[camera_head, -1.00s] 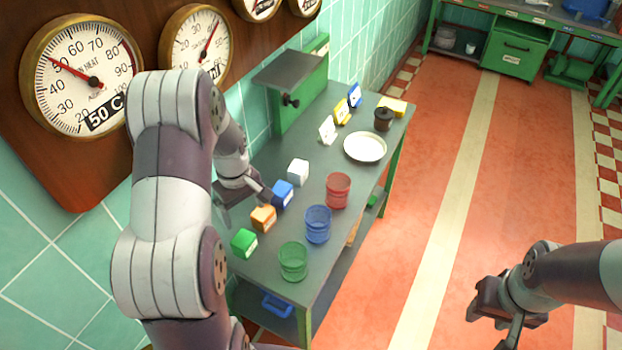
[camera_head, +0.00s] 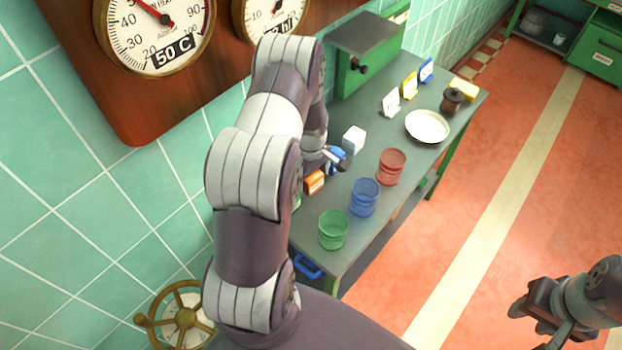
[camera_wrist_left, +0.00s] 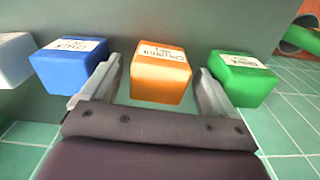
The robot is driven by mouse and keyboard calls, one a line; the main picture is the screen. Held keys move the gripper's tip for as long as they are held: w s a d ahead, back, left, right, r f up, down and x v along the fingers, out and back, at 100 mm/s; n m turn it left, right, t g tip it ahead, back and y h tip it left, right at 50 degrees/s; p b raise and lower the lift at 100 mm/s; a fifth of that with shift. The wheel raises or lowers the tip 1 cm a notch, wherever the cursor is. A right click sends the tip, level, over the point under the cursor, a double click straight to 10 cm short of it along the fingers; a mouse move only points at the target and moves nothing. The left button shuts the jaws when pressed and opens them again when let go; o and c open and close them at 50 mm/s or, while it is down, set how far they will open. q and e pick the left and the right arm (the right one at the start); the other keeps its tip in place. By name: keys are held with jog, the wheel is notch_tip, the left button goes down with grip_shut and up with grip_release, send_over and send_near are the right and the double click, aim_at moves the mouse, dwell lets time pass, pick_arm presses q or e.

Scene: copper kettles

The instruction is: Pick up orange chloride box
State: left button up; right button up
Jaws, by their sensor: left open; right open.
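The orange box (camera_head: 314,181) stands on the grey-green table, partly hidden by my left arm in the head view. In the left wrist view the orange box (camera_wrist_left: 160,72) with a white label lies ahead, between the two open fingers of my left gripper (camera_wrist_left: 155,88). Whether the fingers reach beside it or stop short is hard to tell. In the head view my left gripper (camera_head: 328,160) is mostly hidden behind its wrist. My right gripper (camera_head: 540,318) is open and empty over the floor at lower right.
A blue box (camera_wrist_left: 70,65) and a green box (camera_wrist_left: 242,76) flank the orange one closely. A white box (camera_head: 353,139) stands farther back. Green (camera_head: 333,230), blue (camera_head: 364,197) and red (camera_head: 391,166) jars stand along the table's right side, with a white plate (camera_head: 427,126) beyond.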

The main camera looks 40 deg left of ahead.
pick_arm(q)
jog(key=shift+w+f, duration=0.1)
jog(key=shift+f, duration=0.6)
jog(key=c, duration=1.2)
jog(key=shift+r, duration=0.1)
jog(key=shift+r, duration=0.5)
notch_tip(320, 180, up, 3)
jog(key=shift+f, duration=0.1)
jog(key=d+r, duration=0.2)
jog(key=d, duration=0.2)
jog(key=s+d+r, duration=0.1)
jog(key=d+r, duration=0.1)
jog(key=d, duration=0.1)
jog(key=d+r, duration=0.3)
jog(key=d, duration=0.1)
jog(key=shift+s+d+r, duration=0.1)
jog(key=shift+s+d, duration=0.05)
jog(key=shift+d, duration=0.15)
